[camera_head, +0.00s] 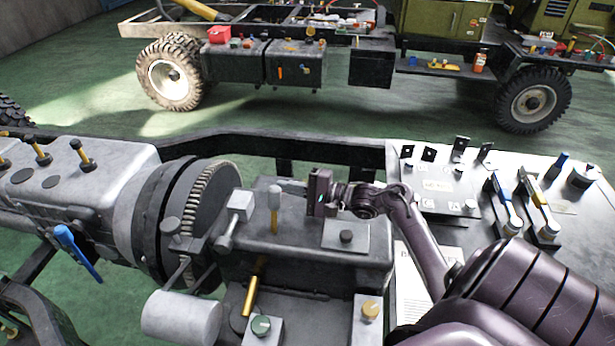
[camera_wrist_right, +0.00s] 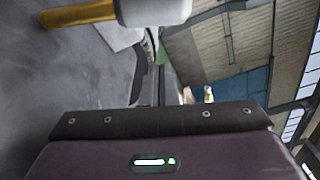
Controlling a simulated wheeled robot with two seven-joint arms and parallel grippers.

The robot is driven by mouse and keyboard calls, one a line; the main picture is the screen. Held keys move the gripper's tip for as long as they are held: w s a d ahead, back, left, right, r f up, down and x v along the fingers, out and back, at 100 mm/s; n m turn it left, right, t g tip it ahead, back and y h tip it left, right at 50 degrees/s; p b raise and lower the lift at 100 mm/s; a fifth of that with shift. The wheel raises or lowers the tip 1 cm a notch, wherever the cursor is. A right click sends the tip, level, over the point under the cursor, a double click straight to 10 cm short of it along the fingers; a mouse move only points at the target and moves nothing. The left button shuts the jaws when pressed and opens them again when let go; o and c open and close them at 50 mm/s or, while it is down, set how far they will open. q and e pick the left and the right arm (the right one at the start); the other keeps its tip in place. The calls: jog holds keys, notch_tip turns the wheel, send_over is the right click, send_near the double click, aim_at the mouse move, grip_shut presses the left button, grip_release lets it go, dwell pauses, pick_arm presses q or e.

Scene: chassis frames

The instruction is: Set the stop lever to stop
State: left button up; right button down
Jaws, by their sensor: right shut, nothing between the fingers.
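A short lever (camera_head: 274,206) with a yellow shaft and a pale grey knob stands upright on the grey engine block, in the middle of the head view. No readable label shows whether it is the stop lever. In the right wrist view, the pale knob (camera_wrist_right: 155,10) and yellow shaft lie across the top left, close to the fingers. My right gripper (camera_head: 290,187) is shut and empty, just right of the knob in the head view. I cannot tell whether it touches the knob. My left gripper is not in view.
A grey block with a lever arm (camera_head: 238,208) stands left of the yellow lever. A black knob (camera_head: 346,237) on a plate sits to its right. A control panel (camera_head: 440,184) with blue and yellow levers is at right. A truck chassis stands behind.

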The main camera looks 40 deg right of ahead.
aim_at(274, 209)
jog(key=shift+w+a+r+p, duration=0.25)
jog(key=shift+a+p, duration=0.15)
jog(key=shift+a, duration=0.1)
jog(key=shift+s+a+r+p, duration=0.25)
jog(key=shift+s+a+p, duration=0.2)
jog(key=shift+s, duration=0.3)
jog(key=shift+s+a+r+p, duration=0.2)
jog(key=shift+s+a+p, duration=0.2)
jog(key=shift+s, duration=0.3)
jog(key=shift+w+f, duration=0.1)
